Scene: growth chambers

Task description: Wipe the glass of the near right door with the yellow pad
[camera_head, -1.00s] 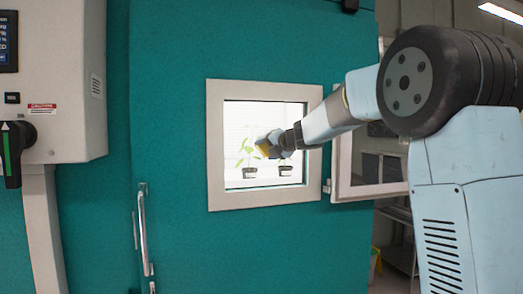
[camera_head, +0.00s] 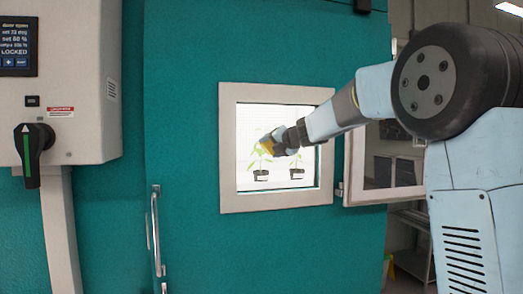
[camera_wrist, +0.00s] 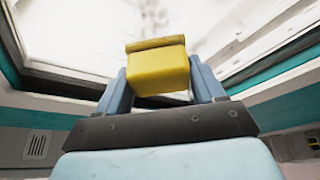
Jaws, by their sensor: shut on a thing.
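The teal door (camera_head: 180,150) has a small square window with a pale frame (camera_head: 228,150). Its glass (camera_head: 248,125) is bright, and potted plants show behind it. My gripper (camera_head: 272,146) is in front of the window, near the middle of the glass. It is shut on the yellow pad (camera_head: 266,143). In the wrist view the yellow pad (camera_wrist: 158,70) sits between the two blue fingers, with its far edge towards the bright glass (camera_wrist: 120,30). I cannot tell whether the pad touches the glass.
A hinged window cover (camera_head: 385,175) stands swung open to the right of the window. A long door handle (camera_head: 155,230) is at the lower left of the door. A control box (camera_head: 75,120) with a black lever (camera_head: 35,150) and a display stands at the left.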

